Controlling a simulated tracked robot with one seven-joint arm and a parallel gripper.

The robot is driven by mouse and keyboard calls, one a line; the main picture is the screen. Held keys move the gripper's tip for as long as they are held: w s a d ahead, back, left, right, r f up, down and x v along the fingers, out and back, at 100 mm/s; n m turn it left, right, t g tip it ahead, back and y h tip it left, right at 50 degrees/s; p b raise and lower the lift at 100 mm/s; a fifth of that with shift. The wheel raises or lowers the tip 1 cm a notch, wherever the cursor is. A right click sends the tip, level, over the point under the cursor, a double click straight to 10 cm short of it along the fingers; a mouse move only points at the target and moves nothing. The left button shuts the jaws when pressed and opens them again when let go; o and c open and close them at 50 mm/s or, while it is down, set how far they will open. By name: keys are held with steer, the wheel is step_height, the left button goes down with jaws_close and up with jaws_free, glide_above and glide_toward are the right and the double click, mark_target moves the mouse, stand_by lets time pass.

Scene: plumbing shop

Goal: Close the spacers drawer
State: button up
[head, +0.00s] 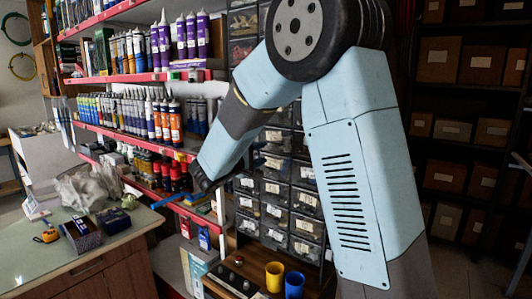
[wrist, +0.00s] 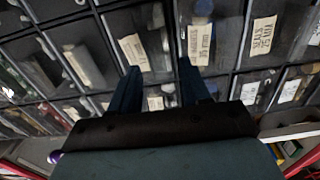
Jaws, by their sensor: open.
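The drawer cabinet (head: 274,188) is a dark rack of clear-fronted drawers with pale labels, partly hidden behind my arm in the head view. In the wrist view, a tilted grid of these drawers fills the upper part, including one with a label (wrist: 134,52) near my left finger. Most labels are too small or blurred to read, so I cannot tell which drawer is the spacers drawer or how far it stands out. My gripper (wrist: 159,66) is open, with two dark blue fingers apart and nothing seen between them. Its fingers point toward the drawer fronts; I cannot tell if they touch.
Red-edged shelves (head: 137,78) of tubes and bottles stand left of the cabinet. A yellow cup (head: 274,277) and a blue cup (head: 294,285) stand below the drawers. A counter (head: 75,252) with bags and small boxes is at the lower left. Boxes fill dark shelves at right.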

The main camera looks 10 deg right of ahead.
steer(key=v, duration=0.9)
steer(key=shift+s, duration=0.1)
steer(key=s+d+m+g+y, duration=0.4)
steer(key=s+d+g, duration=0.4)
steer(key=s+d, duration=0.65)
steer(key=s+a+f+m+t+y, duration=0.1)
steer(key=s+m+y, duration=0.3)
steer(key=s+y, duration=0.5)
steer(key=shift+s+t+y, duration=0.3)
steer(key=shift+s+t, duration=0.1)
steer(key=shift+s, duration=2.85)
steer(key=shift+f, duration=0.15)
steer(key=shift+c, duration=0.4)
